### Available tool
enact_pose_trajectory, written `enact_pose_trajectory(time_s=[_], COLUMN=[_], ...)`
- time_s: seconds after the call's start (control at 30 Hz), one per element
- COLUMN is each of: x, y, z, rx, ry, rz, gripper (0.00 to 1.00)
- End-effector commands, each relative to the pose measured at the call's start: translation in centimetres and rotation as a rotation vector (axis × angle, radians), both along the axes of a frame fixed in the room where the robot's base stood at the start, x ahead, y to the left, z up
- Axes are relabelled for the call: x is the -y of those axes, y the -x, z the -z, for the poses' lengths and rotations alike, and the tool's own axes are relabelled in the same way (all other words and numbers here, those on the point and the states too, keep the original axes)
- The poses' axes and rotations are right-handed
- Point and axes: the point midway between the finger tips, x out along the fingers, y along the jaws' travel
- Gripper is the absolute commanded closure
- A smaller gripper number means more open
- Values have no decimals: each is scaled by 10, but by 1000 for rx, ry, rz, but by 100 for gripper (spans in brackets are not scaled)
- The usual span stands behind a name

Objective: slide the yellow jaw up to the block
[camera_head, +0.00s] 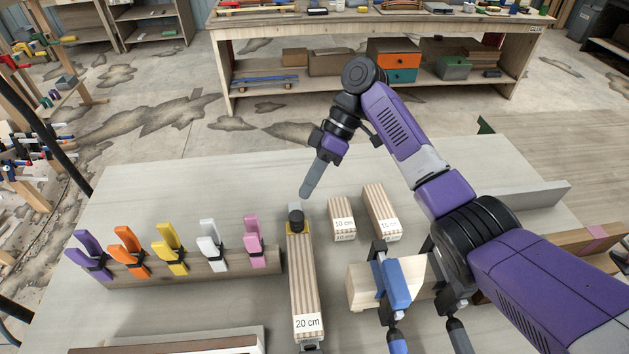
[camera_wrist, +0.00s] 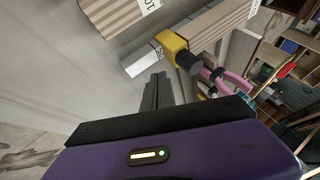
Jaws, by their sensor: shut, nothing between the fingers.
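The yellow jaw (camera_head: 291,228) sits at the far end of the striped block labelled 20 cm (camera_head: 302,275), with a black knob (camera_head: 296,213) on it. In the wrist view the yellow jaw (camera_wrist: 173,44) is on a pale metal bar (camera_wrist: 142,61), close to the end of the striped block (camera_wrist: 214,27). I cannot tell whether jaw and block touch. My gripper (camera_head: 306,194) is shut and empty, tilted down just beyond the jaw. In the wrist view the fingertips of my gripper (camera_wrist: 158,78) are beside the bar, apart from the jaw.
Shorter striped blocks (camera_head: 342,218) (camera_head: 381,212) lie to the right. A blue clamp (camera_head: 396,284) on a wooden block (camera_head: 361,287) stands at front right. Several coloured spring clamps (camera_head: 170,250) line a board on the left. The far left of the table is clear.

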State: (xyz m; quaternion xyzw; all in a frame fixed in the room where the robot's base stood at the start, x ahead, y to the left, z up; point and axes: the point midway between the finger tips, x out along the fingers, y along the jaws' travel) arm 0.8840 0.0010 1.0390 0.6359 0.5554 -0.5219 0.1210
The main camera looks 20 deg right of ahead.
Motion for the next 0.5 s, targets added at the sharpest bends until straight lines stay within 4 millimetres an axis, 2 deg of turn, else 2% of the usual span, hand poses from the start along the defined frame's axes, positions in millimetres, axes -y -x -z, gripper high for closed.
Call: enact_pose_trajectory(time_s=[0.03,0.5], x=[-4,41], y=[0,-13], z=[-1,-60], rx=[-1,1], ry=[-1,3], rz=[-3,0], gripper=[100,100])
